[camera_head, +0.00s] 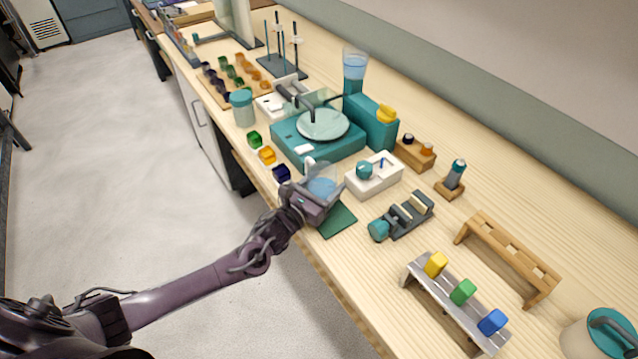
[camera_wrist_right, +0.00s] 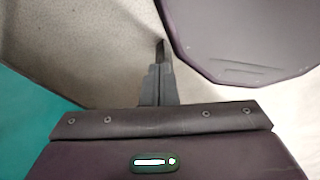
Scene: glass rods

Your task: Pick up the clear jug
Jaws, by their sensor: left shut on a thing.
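The clear jug (camera_head: 322,182) holds a light blue liquid and looks upright near the front edge of the bench, beside a dark green mat (camera_head: 338,219). My left gripper (camera_head: 316,197) reaches in from the left and is shut on the jug; it hides the jug's lower part. I cannot tell whether the jug touches the mat or the bench. My right gripper (camera_wrist_right: 159,82) shows in the right wrist view with its fingers together and nothing between them.
A teal device with a round plate (camera_head: 322,125) stands behind the jug. Small coloured blocks line the front edge on the left. A grey rack (camera_head: 455,306) stands nearer.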

